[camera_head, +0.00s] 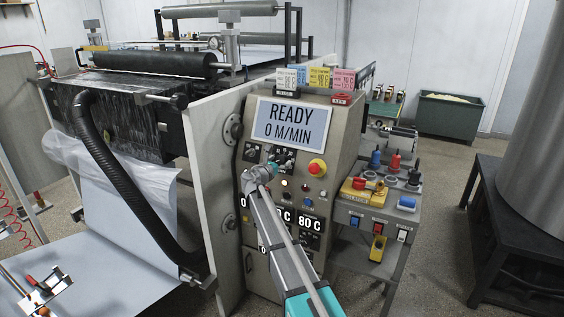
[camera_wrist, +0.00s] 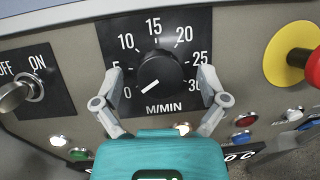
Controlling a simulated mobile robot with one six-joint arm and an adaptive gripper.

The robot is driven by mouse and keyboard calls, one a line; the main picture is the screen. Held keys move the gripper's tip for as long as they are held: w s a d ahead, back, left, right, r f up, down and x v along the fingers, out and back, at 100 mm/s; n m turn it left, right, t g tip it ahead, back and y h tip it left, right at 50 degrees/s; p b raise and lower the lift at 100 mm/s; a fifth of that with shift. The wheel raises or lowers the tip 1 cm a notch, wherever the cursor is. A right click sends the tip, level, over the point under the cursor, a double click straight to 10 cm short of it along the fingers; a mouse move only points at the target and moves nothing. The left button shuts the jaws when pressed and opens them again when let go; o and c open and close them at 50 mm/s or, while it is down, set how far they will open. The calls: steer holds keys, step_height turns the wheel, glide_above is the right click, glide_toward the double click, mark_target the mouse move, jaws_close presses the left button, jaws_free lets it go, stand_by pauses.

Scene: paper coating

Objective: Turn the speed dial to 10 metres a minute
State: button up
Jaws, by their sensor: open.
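The speed dial (camera_wrist: 161,72) is a round black knob on a black plate marked 0 to 30 M/MIN, in the middle of the wrist view. Its white pointer line points down-left, toward the 0. My gripper (camera_wrist: 160,80) is open, with one finger on each side of the knob and a visible gap on both sides. The display (camera_head: 291,124) above reads READY, 0 M/MIN.
An OFF/ON key switch (camera_wrist: 20,92) is left of the dial. A red emergency button on yellow (camera_wrist: 291,54) is to the right. Small lamps and buttons (camera_wrist: 240,137) sit just below.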

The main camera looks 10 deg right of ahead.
steer(key=c, duration=1.1)
steer(key=shift+d, duration=0.45)
steer(key=shift+c, duration=0.2)
steer(key=shift+a, duration=0.3)
steer(key=shift+m, duration=0.3)
